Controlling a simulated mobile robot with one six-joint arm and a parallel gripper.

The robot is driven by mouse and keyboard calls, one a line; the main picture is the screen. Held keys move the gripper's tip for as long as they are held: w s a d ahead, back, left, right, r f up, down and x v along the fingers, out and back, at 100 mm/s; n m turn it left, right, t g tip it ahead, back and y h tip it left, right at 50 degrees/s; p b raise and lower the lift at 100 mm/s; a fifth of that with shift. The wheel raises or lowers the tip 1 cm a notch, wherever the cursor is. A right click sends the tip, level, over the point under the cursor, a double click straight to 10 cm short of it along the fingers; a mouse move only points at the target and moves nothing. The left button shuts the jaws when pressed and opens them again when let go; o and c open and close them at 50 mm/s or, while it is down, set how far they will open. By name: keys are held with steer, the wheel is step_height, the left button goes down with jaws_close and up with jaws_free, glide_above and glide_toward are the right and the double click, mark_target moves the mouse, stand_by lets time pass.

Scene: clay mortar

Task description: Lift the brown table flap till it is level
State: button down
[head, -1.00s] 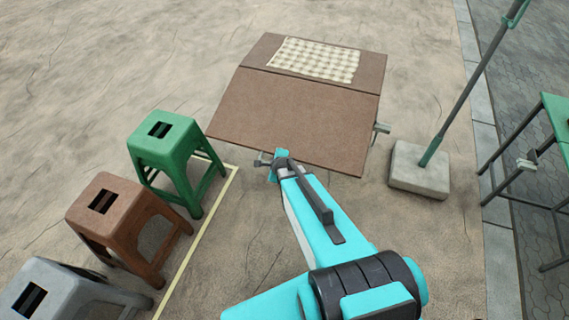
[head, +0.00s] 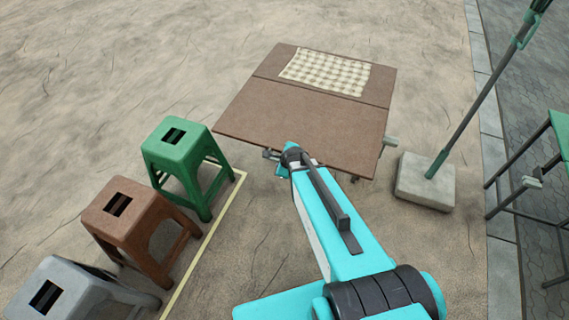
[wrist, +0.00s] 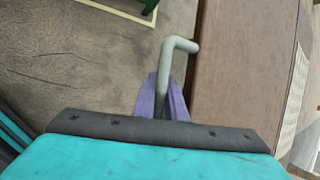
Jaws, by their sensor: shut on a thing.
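The brown table flap (head: 305,119) is the near half of the brown table, hinged along a seam to the fixed top (head: 270,64). In the head view its sides run nearly straight on from the top's sides, so it looks about level. My gripper (head: 287,165) is under the flap's near edge. In the wrist view my gripper's purple fingers (wrist: 162,97) are shut on a grey bent bar (wrist: 167,68), beside the flap's brown edge (wrist: 240,75). The bar's lower end is hidden between the fingers.
A checked cloth (head: 325,71) lies on the fixed top. Green (head: 183,145), brown (head: 120,213) and grey (head: 55,290) stools stand at left by a pale ground line (head: 212,232). A pole in a concrete block (head: 425,185) and a green table (head: 562,130) stand at right.

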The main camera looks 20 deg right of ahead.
steer(key=shift+s+a+f, duration=0.3)
steer(key=shift+s+a, duration=0.1)
steer(key=shift+s, duration=0.2)
steer(key=c, duration=2.1)
jaws_free()
steer(key=shift+r, duration=0.1)
steer(key=shift+r, duration=0.1)
